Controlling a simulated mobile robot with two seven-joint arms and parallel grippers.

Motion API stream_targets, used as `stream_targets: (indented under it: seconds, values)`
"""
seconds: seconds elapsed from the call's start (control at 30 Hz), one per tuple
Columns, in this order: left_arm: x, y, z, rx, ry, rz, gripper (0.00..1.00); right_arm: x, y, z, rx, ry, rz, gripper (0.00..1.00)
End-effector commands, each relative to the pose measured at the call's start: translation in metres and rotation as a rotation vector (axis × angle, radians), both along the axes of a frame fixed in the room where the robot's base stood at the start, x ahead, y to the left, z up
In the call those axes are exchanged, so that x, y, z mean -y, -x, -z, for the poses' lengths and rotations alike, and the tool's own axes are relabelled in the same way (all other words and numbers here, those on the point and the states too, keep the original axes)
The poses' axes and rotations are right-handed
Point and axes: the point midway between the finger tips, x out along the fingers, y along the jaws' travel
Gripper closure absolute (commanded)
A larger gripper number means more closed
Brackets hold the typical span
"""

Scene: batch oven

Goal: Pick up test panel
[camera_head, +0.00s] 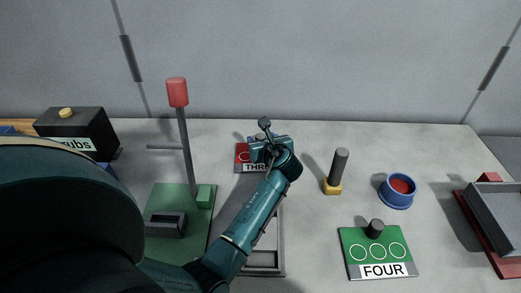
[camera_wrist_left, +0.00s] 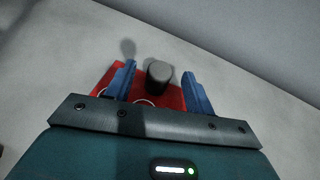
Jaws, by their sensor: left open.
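A red panel (camera_head: 242,158) with a white label starting "THR" lies on the table in the middle of the head view, partly hidden by my left gripper (camera_head: 266,142). In the left wrist view the red panel (camera_wrist_left: 108,79) has a dark grey upright knob (camera_wrist_left: 159,73) and part of a pale ring. The open blue fingers of my left gripper (camera_wrist_left: 157,84) show on either side of the knob, with gaps. I cannot tell their height over the panel. A green panel (camera_head: 355,244) labelled FOUR, with a black knob (camera_head: 375,229), lies at the front right.
A tall red-topped lever (camera_head: 178,92) rises from a green base (camera_head: 168,200) to the left. A black box (camera_head: 75,127) stands behind it. A grey frame (camera_head: 262,270) lies under my arm. To the right are a black-handled peg (camera_head: 339,167), blue bowl (camera_head: 396,198) and grey tray (camera_head: 500,224).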

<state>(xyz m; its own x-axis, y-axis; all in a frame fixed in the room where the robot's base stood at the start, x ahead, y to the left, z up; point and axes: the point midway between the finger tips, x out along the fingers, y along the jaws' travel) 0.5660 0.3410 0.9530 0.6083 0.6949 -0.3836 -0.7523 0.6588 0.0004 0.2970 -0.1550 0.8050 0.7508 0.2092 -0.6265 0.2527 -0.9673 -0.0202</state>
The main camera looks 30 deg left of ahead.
Motion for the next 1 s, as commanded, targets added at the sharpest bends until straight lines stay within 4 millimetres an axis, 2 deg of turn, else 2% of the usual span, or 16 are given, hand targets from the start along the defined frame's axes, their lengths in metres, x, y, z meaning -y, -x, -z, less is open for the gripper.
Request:
stream_targets:
  seconds: [0.17, 0.8, 1.0]
  values:
    - [0.0002, 0.0000, 0.0001, 0.000, 0.000, 0.000, 0.46, 0.0007, 0.0004, 0.0004, -0.001, 0.002, -0.001, 0.64]
    - [0.0002, -0.0001, -0.0001, 0.000, 0.000, 0.000, 0.99, 0.0013, 0.0010, 0.0009, -0.002, 0.004, -0.001, 0.64]
    - [-0.0001, -0.0006, -0.0016, 0.003, -0.001, 0.001, 1.00, 0.0013, 0.0011, 0.0010, -0.003, 0.004, -0.001, 0.64]
